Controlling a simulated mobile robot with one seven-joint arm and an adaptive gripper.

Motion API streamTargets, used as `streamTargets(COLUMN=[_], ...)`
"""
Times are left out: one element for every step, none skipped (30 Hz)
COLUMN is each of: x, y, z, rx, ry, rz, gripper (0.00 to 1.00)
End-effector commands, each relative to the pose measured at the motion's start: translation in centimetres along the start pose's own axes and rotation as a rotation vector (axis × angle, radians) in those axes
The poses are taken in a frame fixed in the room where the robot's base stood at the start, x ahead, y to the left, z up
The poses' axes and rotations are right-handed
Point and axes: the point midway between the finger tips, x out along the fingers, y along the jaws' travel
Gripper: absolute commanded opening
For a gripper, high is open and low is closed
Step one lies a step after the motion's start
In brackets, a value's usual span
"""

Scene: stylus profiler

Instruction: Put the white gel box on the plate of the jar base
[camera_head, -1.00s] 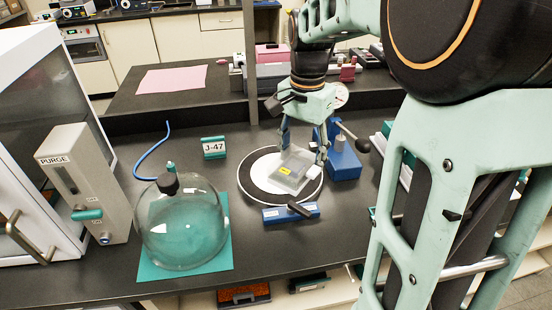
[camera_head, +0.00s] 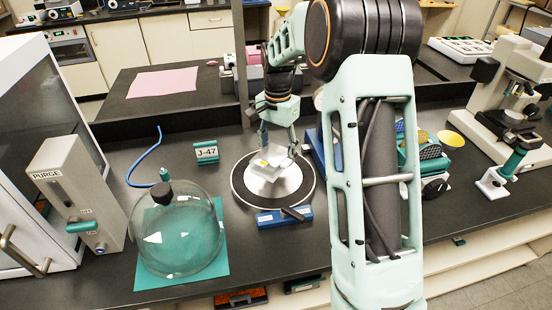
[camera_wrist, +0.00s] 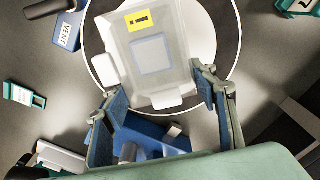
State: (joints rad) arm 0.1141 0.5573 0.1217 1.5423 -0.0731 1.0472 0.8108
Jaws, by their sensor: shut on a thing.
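The white gel box (camera_head: 268,158), with a yellow label, is held between the two fingers of my gripper (camera_head: 278,143). In the wrist view the translucent box (camera_wrist: 127,60) fills the space in front of my gripper (camera_wrist: 155,90) and hides much of what is under it. The jar base shows as a dark ring (camera_head: 242,190) around a pale round plate (camera_head: 285,187). The box is over the far part of the plate in the head view; I cannot tell whether it touches it. The dark ring (camera_wrist: 228,40) also shows around the box in the wrist view.
A clear glass bell jar (camera_head: 180,240) stands on a teal mat (camera_head: 220,270) left of the base. A blue block (camera_head: 272,219) with a dark handle, marked VENT, sits at the base's near edge. A J-47 sign (camera_head: 206,152) and grey PURGE box (camera_head: 75,200) are left.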

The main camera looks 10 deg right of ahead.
Motion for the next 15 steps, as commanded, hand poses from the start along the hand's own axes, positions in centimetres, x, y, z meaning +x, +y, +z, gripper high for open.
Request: streamTargets(x=[0.5, 0.7, 0.9, 1.0, 1.1, 1.2, 1.3, 1.4, 1.7, 1.9, 2.4, 3.1, 3.5, 4.0, 4.5], y=[-0.3, -0.5, -0.6, -0.7, -0.8, -0.8, -0.9, -1.0, -1.1, -1.2, -1.2, -1.1, -1.1, -1.1, -1.1], z=[-0.3, -0.4, -0.6, -0.7, -0.7, -0.8, -0.8, -0.9, -1.0, -1.1, -1.1, -1.1, -1.1, -1.1, -1.1], rx=[0.000, 0.001, 0.001, 0.001, 0.001, 0.001, 0.001, 0.001, 0.001, 0.001, 0.001, 0.001, 0.001, 0.001, 0.001], ry=[-0.001, 0.000, 0.000, 0.001, 0.001, 0.001, 0.001, 0.001, 0.001, 0.000, -0.001, -0.002, -0.001, -0.002, -0.001], rz=[0.000, 0.000, -0.001, -0.001, -0.001, -0.001, -0.001, -0.001, 0.000, 0.000, 0.002, 0.003, 0.002, 0.002, 0.001], gripper=[0.05, 0.05, 0.05, 0.05, 0.05, 0.05, 0.05, 0.05, 0.05, 0.05, 0.05, 0.05, 0.05, 0.05, 0.05])
